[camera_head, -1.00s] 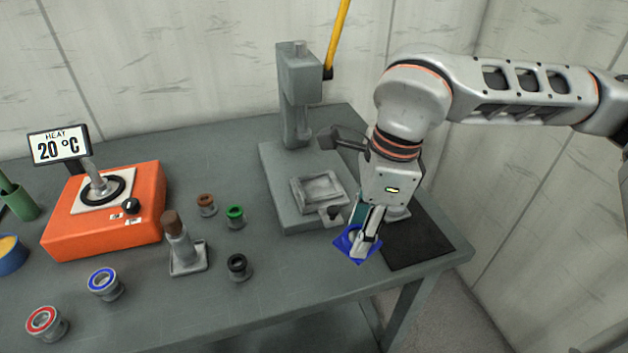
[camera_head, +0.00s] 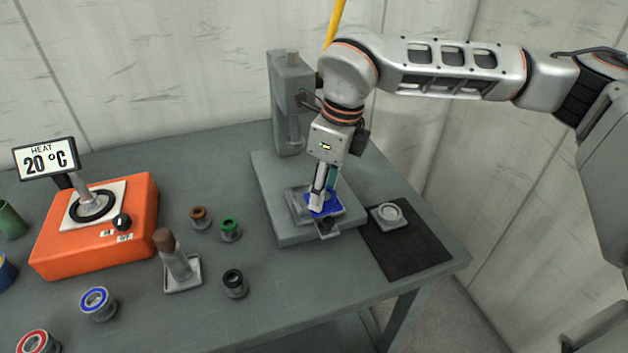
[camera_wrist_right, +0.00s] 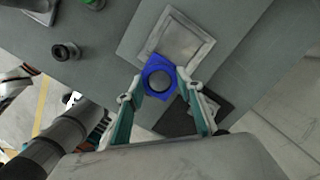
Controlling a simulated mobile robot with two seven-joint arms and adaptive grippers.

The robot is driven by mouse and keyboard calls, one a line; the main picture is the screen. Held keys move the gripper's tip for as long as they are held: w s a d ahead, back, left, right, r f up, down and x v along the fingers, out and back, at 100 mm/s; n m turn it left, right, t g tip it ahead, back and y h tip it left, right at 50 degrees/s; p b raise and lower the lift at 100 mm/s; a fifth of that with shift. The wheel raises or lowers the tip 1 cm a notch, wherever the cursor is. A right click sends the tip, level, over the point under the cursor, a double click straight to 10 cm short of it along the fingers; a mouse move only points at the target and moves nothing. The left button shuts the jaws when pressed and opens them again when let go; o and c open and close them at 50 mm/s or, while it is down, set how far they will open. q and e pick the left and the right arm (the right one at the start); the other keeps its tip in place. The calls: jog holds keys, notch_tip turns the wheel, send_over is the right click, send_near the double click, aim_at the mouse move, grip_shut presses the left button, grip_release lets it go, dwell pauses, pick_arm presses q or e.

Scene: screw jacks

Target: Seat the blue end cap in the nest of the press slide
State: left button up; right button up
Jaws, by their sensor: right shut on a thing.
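The blue end cap (camera_head: 325,204) is a flat blue square with a round centre. My right gripper (camera_head: 320,196) points down and is shut on it; in the right wrist view the fingertips hold opposite sides of the cap (camera_wrist_right: 158,77). In the head view the cap overlaps the grey square nest (camera_head: 296,207) of the press slide. My left gripper is not in view.
The press column (camera_head: 290,100) stands just behind the gripper. A black mat (camera_head: 412,250) with a pale ring part (camera_head: 390,214) lies to the right. Several small spools, a brown-topped post (camera_head: 175,255) and an orange heater (camera_head: 95,225) reading 20 °C stand to the left.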

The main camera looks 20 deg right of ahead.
jog(key=w, duration=0.6)
jog(key=shift+a+p, duration=0.1)
jog(key=shift+p, duration=0.2)
jog(key=shift+f, duration=1.75)
jog(key=shift+s, duration=0.1)
jog(key=o, duration=1.3)
jog(key=shift+f, duration=0.15)
jog(key=shift+o, duration=0.2)
notch_tip(320, 180, up, 8)
jog(key=shift+s+d, duration=0.4)
jog(key=shift+d, duration=0.05)
jog(key=shift+f, duration=0.15)
